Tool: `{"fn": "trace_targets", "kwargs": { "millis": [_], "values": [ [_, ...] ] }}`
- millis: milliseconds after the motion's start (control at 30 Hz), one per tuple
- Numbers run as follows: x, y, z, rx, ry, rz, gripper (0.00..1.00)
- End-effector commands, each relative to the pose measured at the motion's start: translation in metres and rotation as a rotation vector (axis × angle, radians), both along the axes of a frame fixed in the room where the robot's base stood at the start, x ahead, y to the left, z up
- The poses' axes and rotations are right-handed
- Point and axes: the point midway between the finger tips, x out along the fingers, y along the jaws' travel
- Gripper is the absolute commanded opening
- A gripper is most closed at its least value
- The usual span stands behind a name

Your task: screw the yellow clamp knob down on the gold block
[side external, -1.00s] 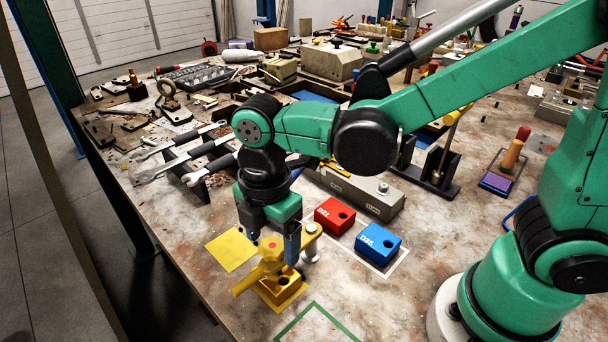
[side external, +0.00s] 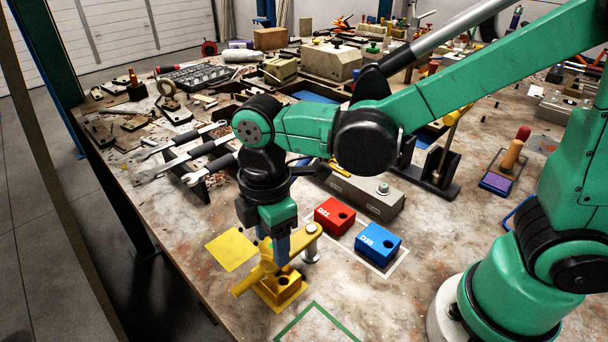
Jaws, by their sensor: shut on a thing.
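My gripper (side external: 273,252) points down at the front of the bench and is shut on the yellow clamp knob (side external: 265,252). One blue finger crosses in front of the knob and hides much of it. The yellow clamp arm (side external: 300,237) runs under the knob, from a silver post at the right to a free end at the lower left. The gold block (side external: 285,284) sits below the knob on a yellow-marked patch. The contact between knob and block is hidden.
A red block (side external: 334,216) and a blue block (side external: 378,243) stand right of the clamp post. A grey fixture (side external: 365,193) lies behind them. A flat yellow square (side external: 231,249) is at the left, and a green outline (side external: 315,325) in front. Wrenches (side external: 185,158) lie on a rack behind.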

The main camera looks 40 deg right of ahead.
Motion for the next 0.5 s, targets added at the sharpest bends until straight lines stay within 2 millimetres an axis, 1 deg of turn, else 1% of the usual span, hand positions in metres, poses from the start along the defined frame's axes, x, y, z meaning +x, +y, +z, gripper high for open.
{"fn": "trace_targets", "kwargs": {
  "millis": [267, 300, 333, 367, 500],
  "values": [
    [-0.0006, 0.0000, 0.0004, 0.000, 0.003, -0.005, 0.00],
    [-0.0006, 0.0000, 0.0004, 0.000, 0.003, -0.005, 0.64],
    [-0.0006, 0.0000, 0.0004, 0.000, 0.003, -0.005, 0.72],
    [-0.0006, 0.0001, 0.0004, 0.000, 0.003, -0.005, 0.74],
    [-0.0004, 0.0001, 0.0003, -0.001, 0.002, -0.004, 0.74]
  ]
}}
